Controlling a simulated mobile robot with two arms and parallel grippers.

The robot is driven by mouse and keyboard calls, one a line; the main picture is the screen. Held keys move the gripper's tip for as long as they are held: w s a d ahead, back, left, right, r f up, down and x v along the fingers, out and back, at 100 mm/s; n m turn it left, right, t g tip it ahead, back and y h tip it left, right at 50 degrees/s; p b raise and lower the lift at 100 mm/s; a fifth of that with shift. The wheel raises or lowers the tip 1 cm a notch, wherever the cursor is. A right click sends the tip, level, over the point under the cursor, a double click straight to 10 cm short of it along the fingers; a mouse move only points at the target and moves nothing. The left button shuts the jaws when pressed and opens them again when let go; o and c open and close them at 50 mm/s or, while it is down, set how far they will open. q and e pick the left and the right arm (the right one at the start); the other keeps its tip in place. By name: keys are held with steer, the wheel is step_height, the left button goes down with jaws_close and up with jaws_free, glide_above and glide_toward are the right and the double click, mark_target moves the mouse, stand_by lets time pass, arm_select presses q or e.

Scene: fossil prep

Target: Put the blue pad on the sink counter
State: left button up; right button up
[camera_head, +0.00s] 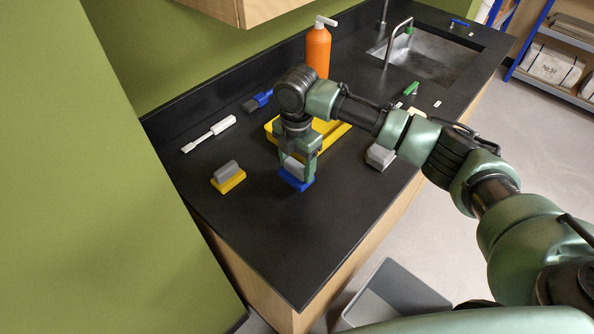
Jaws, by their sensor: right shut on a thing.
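The blue pad (295,182) has a blue base and a light grey grip on top. It is at the black sink counter (318,226), in front of the yellow tray. My right gripper (296,171) points down and is shut on the pad's grey grip. The pad is on or just above the counter surface; I cannot tell which. The sink (432,58) with its tap is at the counter's far right end. My left gripper is not in view.
A yellow tray (335,134) lies behind my gripper. A yellow pad with grey grip (228,177), a white-handled tool (209,133), a blue brush (258,101), an orange bottle (318,50) and a grey block (380,157) stand around. The front left counter is clear. A grey bin (392,290) is on the floor.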

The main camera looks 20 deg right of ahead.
mark_target(297, 174)
step_height(297, 174, down, 3)
steer(key=shift+r+p, duration=0.15)
steer(key=shift+p, duration=0.15)
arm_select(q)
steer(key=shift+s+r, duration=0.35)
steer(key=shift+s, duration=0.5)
arm_select(e)
steer(key=shift+f, duration=0.45)
steer(key=o, duration=1.3)
steer(key=shift+f, duration=0.1)
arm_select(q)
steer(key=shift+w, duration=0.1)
